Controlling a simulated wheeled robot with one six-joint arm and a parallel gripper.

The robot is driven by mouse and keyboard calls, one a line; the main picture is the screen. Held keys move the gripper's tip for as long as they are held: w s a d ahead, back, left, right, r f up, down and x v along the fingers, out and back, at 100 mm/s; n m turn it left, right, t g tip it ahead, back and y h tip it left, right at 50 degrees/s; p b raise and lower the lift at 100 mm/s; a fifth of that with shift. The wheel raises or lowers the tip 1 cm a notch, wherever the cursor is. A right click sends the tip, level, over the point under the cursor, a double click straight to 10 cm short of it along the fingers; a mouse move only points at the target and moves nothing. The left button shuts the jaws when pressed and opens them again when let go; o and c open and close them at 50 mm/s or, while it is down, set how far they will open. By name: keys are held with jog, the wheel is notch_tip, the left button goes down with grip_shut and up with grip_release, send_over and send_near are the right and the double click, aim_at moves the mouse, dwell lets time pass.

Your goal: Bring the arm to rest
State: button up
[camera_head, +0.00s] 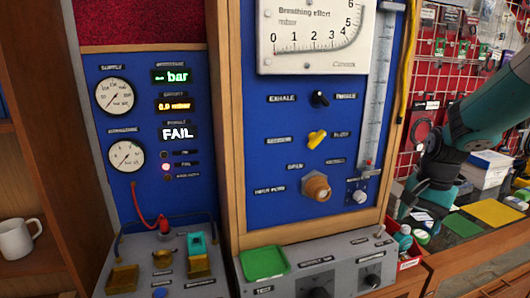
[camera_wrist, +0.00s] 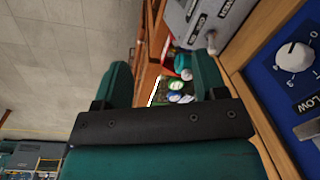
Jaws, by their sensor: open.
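My gripper (camera_wrist: 158,78) shows in the wrist view with its two teal fingers spread apart and nothing between them. Beyond the gap are the wooden bench edge and small bottles, at some distance. In the head view my teal and black arm comes in from the right edge, in front of the right-hand bench. It hangs to the right of the test panel (camera_head: 285,165) and appears apart from it. Where the fingertips are in the head view I cannot tell.
The panel carries a yellow knob (camera_head: 317,139), a brown port (camera_head: 316,187) and a display reading FAIL (camera_head: 178,133). A green tray (camera_head: 264,262) sits on the grey console below. A red bin (camera_head: 409,250) with bottles stands near my arm. A white mug (camera_head: 16,238) is at far left.

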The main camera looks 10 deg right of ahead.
jog(key=s+a+r+n+y, duration=0.1)
jog(key=s+a+r+n, duration=0.2)
jog(key=a, duration=0.5)
jog(key=s+a+r+n+y, duration=0.1)
jog(key=s+a+n, duration=0.2)
jog(key=a+n, duration=0.35)
jog(key=s+a+r+n, duration=0.2)
jog(key=s+a+n, duration=0.15)
jog(key=a, duration=0.55)
jog(key=s+a+r+n+y, duration=0.1)
jog(key=s+a+n, duration=0.3)
jog(key=s, duration=0.4)
jog(key=shift+s+a+r+n+g, duration=0.15)
jog(key=shift+s+a+n+g, duration=0.2)
jog(key=shift+a, duration=0.5)
